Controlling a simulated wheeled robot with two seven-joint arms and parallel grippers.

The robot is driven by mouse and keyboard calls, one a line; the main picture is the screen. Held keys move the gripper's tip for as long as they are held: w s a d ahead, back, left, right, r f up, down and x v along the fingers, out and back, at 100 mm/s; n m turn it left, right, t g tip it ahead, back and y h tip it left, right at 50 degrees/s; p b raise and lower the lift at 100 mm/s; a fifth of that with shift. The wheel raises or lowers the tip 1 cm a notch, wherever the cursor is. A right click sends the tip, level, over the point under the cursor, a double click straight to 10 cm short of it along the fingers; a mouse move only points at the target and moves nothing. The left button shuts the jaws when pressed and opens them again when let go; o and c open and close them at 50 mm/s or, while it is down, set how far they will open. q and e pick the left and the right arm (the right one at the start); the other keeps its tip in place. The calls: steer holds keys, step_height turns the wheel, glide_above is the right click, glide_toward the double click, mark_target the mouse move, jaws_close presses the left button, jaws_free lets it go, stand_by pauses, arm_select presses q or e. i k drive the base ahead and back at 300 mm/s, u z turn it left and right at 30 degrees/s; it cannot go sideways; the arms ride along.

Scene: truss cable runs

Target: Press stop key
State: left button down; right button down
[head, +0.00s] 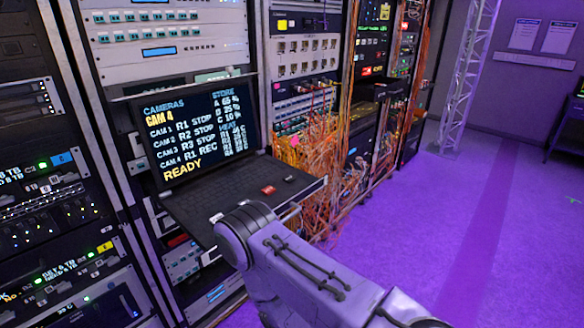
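A pull-out keyboard shelf (208,199) sticks out of the rack under a lit screen (196,131). A small red key (268,190) sits on the right part of the shelf, with a small dark key (290,178) beside it. I cannot read a stop label on either. My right arm comes in from the lower right and covers the shelf's front edge. Its fingers are hidden behind the arm. My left gripper is out of view.
Racks of equipment fill the left and middle. A tangle of orange cables (312,165) hangs just right of the shelf. A metal truss (466,75) stands behind at the right. The purple-lit floor (480,215) to the right is clear.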

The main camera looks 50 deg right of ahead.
mark_target(290, 179)
steer(key=z, duration=0.6)
steer(key=i, duration=0.55)
steer(key=z, duration=0.7)
